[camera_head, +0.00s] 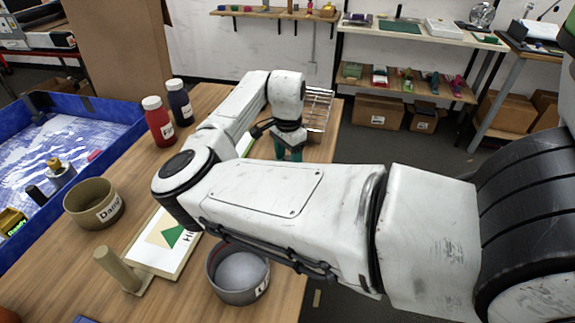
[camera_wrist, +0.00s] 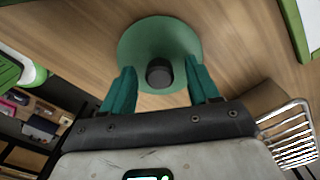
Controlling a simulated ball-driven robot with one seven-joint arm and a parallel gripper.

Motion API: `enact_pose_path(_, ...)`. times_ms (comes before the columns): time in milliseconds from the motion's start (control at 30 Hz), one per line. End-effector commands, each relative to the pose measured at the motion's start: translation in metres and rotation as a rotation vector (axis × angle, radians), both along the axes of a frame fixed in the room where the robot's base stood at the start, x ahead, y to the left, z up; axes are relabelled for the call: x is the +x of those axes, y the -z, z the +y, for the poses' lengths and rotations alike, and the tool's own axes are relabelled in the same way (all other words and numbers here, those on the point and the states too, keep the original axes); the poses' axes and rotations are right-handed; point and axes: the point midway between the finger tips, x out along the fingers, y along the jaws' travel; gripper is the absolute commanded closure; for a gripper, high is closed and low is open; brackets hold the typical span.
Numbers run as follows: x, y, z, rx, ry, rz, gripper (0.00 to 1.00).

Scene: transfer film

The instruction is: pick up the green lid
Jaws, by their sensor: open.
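The green lid (camera_wrist: 150,40) lies on the wooden table in the wrist view. It is a round disc with a dark, short knob (camera_wrist: 159,72). My gripper (camera_wrist: 163,82) is open, with one teal finger on each side of the knob and a gap between each finger and the knob. Whether the fingertips touch the lid is unclear. In the head view my gripper (camera_head: 289,152) points down near the far right edge of the table, and the lid is hidden there behind my arm.
A wire rack (camera_head: 318,108) stands right beside my gripper at the table edge. A red bottle (camera_head: 158,122) and a dark bottle (camera_head: 180,103) stand to the left. A brown bowl (camera_head: 93,203), a grey bowl (camera_head: 240,272) and a board with a green triangle (camera_head: 160,250) are nearer.

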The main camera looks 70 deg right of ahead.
Motion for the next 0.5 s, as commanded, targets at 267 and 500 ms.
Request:
enact_pose_path(267,0.0000,0.0016,0.0000,0.000,0.000,0.000,0.44)
enact_pose_path(500,0.0000,0.0014,0.0000,0.000,0.000,0.000,0.67)
